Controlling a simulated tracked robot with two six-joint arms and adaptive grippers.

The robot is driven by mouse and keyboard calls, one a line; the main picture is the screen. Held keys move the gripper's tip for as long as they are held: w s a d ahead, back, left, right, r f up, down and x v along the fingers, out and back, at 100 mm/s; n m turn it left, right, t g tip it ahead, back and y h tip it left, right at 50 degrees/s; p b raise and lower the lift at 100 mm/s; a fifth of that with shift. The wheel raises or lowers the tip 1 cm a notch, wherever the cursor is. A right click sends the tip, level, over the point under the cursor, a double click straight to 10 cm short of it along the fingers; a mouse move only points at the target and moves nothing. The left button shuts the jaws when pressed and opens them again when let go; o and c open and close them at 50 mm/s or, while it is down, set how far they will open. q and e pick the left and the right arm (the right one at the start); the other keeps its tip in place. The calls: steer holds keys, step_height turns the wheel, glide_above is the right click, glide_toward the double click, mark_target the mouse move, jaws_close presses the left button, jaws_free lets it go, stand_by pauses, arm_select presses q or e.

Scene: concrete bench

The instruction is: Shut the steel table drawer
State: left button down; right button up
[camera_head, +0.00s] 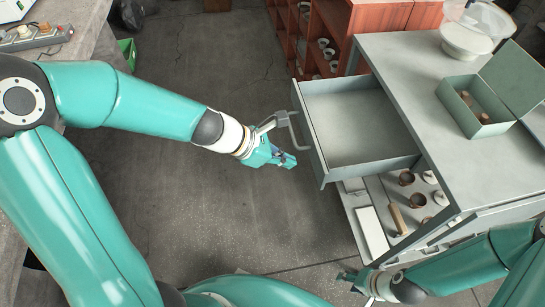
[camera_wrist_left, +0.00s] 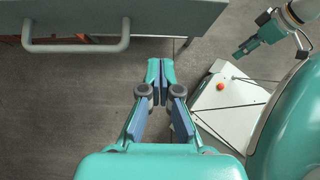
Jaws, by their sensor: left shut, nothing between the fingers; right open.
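The grey steel drawer (camera_head: 350,125) is pulled well out of the steel table (camera_head: 400,55), and its inside looks empty. Its bar handle (camera_head: 285,122) is on the drawer front facing left; in the left wrist view the handle (camera_wrist_left: 75,46) runs along the front at upper left. My left gripper (camera_head: 292,162) is shut and empty, close to the drawer front near the handle. In the left wrist view its fingertips (camera_wrist_left: 160,68) are right of the handle and not around it. My right gripper (camera_head: 348,277) is open and empty by the table's lower near corner.
A green-grey open box (camera_head: 475,105) and a white bowl (camera_head: 466,40) stand on the table top. A lower shelf (camera_head: 375,205) holds cups, a rolling pin and a white block. A red-brown shelf unit (camera_head: 325,30) stands behind. The floor left of the drawer is clear.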

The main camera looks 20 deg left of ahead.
mark_target(314, 163)
arm_select(q)
steer(key=shift+w+d+f, duration=0.2)
steer(key=shift+w+d, duration=0.5)
steer(key=shift+d, duration=0.3)
steer(key=shift+w+d+f, duration=0.15)
steer(key=shift+w+d, duration=0.5)
steer(key=shift+d, duration=0.3)
